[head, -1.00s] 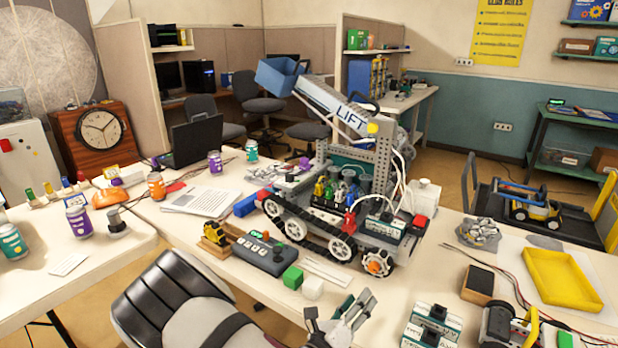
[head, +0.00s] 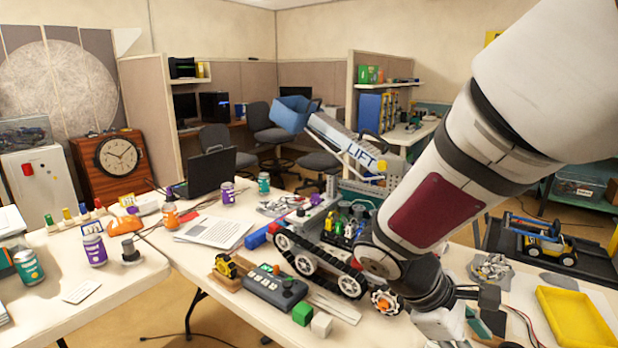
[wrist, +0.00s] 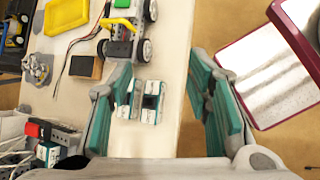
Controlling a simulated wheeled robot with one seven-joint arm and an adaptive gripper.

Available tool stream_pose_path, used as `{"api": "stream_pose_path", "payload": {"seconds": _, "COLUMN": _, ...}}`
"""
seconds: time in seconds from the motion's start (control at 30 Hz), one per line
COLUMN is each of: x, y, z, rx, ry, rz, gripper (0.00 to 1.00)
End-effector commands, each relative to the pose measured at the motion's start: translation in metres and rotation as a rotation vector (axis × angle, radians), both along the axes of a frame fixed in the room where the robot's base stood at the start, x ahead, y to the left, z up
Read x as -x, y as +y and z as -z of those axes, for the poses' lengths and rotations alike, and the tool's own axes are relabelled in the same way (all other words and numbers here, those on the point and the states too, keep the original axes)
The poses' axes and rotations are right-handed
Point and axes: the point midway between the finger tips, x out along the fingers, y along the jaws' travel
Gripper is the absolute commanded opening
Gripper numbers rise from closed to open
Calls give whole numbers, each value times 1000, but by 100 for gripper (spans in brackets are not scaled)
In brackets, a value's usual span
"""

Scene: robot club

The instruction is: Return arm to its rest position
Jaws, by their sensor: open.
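My gripper (wrist: 165,108) is open in the wrist view. Its two teal-padded fingers stand wide apart with nothing held between them. Below them, two small white-and-teal boxes (wrist: 151,103) lie on the white table (wrist: 172,75), seen through the gap and apart from the fingers. In the head view my arm comes down from the upper right, and my gripper (head: 474,326) is low at the bottom edge, partly cut off and hidden by the wrist.
The tracked LIFT robot (head: 330,255) stands close left of my arm, partly hidden by it. A control box (head: 275,288), a green cube (head: 302,313) and a white cube (head: 321,324) lie in front. A yellow tray (head: 575,316) is at right. A maroon-edged surface (wrist: 275,75) shows beside the table.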

Motion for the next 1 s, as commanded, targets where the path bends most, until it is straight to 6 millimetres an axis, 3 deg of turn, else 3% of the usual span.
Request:
{"api": "stream_pose_path", "payload": {"seconds": 0.3, "x": 61, "y": 14, "z": -54, "rx": -334, "ry": -312, "rz": 377, "gripper": 45}}
{"api": "stream_pose_path", "payload": {"seconds": 0.6, "x": 104, "y": 41, "z": -98, "rx": -622, "ry": -602, "rz": 675, "gripper": 45}}
{"api": "stream_pose_path", "payload": {"seconds": 0.8, "x": 120, "y": 55, "z": -117, "rx": -746, "ry": -729, "rz": 788, "gripper": 45}}
{"api": "stream_pose_path", "payload": {"seconds": 1.0, "x": 123, "y": 60, "z": -122, "rx": -783, "ry": -765, "rz": 820, "gripper": 45}}
